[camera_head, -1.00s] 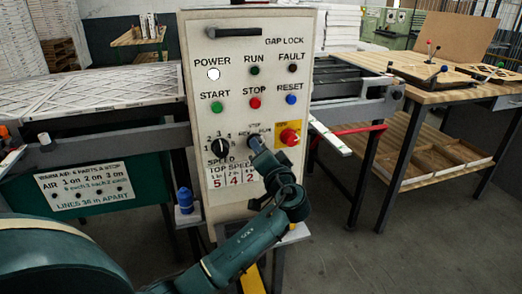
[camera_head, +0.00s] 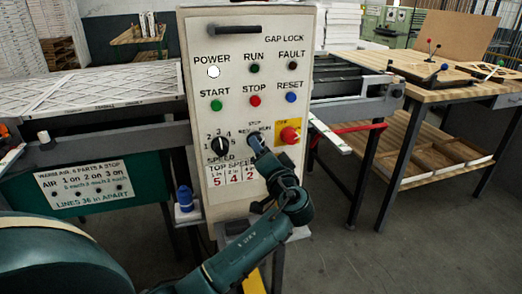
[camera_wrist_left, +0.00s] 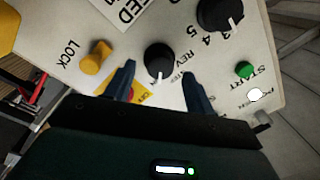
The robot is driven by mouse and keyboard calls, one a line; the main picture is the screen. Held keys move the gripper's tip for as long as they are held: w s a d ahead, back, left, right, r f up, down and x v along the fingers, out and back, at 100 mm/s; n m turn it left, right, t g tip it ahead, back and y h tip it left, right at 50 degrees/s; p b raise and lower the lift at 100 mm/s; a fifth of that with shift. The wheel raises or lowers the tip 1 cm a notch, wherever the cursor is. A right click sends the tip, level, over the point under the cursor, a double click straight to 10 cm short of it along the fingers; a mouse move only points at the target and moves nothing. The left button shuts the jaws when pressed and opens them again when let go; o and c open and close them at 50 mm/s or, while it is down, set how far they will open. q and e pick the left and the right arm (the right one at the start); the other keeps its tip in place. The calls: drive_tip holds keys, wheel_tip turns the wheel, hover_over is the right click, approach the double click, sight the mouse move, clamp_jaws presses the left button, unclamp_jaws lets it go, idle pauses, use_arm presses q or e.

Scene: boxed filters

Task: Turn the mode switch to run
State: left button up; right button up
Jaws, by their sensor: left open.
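The mode switch is a black round knob (camera_wrist_left: 158,60) with a white pointer line, on the pale control panel (camera_head: 240,22). In the left wrist view its pointer faces the picture's bottom, towards the gripper. REV and part of another label show beside it; the RUN label cannot be read there. My left gripper (camera_wrist_left: 158,88) is open, with one dark blue finger towards each side of the knob; contact cannot be told. In the head view the left gripper (camera_head: 256,143) is at the switch and mostly hides it. My right gripper is not in view.
A red knob on a yellow plate (camera_head: 290,135) sits close right of the switch. The black speed knob (camera_head: 220,146) is to its left. Green, red and blue buttons (camera_head: 255,100) are above. A blue-topped post (camera_head: 185,199) stands left of the panel.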

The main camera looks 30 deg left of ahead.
use_arm(q)
drive_tip(key=b+v, duration=0.1)
drive_tip(key=v, duration=1)
drive_tip(key=shift+s+d, duration=0.2)
drive_tip(key=shift+d, duration=0.1)
